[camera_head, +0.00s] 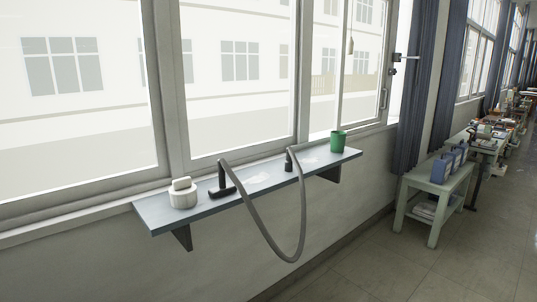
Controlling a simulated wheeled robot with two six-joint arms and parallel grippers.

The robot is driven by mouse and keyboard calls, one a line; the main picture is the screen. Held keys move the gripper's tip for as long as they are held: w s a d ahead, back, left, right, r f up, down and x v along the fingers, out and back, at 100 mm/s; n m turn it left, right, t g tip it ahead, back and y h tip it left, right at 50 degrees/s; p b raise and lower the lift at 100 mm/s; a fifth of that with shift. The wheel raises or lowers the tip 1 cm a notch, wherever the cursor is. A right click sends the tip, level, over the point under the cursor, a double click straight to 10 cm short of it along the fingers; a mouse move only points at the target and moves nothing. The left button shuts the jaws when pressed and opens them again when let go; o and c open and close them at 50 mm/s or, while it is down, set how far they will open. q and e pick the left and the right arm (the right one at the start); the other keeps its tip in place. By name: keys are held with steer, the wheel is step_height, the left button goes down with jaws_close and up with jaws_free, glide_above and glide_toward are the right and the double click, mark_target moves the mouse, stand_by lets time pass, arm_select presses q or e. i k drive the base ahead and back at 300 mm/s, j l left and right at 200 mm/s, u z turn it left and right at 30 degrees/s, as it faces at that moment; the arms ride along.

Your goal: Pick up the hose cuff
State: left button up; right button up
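A grey hose (262,226) hangs in a long loop over the front edge of a blue-grey wall shelf (335,160). Its right end bends down into a short dark upright cuff (289,163), which stands on the shelf near the window. Its left end meets a black T-shaped nozzle (222,190) lying on the shelf. The hose cuff appears to be the short dark piece at the right end; it is small in view. Neither of my grippers is in view, and nothing touches the hose or the cuff except the shelf.
A white round container with a block on top (183,196) stands at the shelf's left end. A green cup (337,142) stands near its right end. Windows rise close behind. A pale green bench (436,188) with blue binders stands to the right; open floor (385,265) lies in front.

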mark_target(288, 163)
steer(key=i+u, duration=0.2)
steer(key=i, duration=0.25)
steer(key=i+l+u, duration=0.2)
steer(key=i, duration=0.2)
steer(key=i+l+u, duration=0.2)
steer(key=i, duration=0.25)
